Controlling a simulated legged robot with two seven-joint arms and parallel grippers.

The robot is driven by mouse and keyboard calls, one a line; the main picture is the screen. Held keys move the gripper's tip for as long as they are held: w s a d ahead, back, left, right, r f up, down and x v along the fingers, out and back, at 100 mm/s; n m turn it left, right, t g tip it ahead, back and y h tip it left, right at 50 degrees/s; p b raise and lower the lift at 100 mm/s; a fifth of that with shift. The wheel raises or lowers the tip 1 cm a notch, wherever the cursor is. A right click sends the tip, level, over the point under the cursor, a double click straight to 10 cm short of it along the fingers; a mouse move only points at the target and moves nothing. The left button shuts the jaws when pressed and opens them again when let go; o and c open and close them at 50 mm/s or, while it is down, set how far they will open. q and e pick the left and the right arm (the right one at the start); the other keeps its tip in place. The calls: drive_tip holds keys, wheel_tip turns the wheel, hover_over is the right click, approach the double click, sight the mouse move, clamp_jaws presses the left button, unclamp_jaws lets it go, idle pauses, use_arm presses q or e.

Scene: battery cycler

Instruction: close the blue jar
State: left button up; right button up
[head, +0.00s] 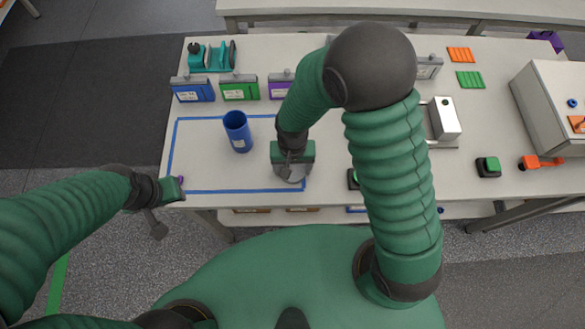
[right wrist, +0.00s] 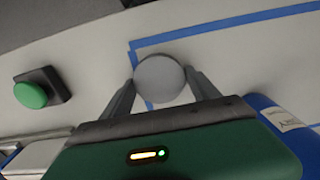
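The blue jar (head: 237,132) stands upright on the table inside a blue tape outline, its top open, a white label on its side. It also shows at the right edge of the right wrist view (right wrist: 266,108). My right gripper (head: 292,172) is to the right of the jar and nearer to me. Its two fingers touch opposite sides of a round grey lid (right wrist: 160,78). I cannot tell whether the lid is clear of the table. My left gripper (head: 174,189) is at the table's front left corner; its fingers are not clear to see.
Blue, green and purple labelled holders (head: 239,88) stand along the back, with a teal device (head: 212,56) behind them. A green button (head: 488,166), an orange item (head: 541,162) and a white cabinet (head: 545,105) are to the right. The taped area left of the jar is clear.

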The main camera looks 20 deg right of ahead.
sight(293, 169)
drive_tip(key=shift+a, duration=0.1)
drive_tip(key=c, duration=0.8)
drive_tip(key=shift+d, duration=0.2)
wheel_tip(293, 169, up, 10)
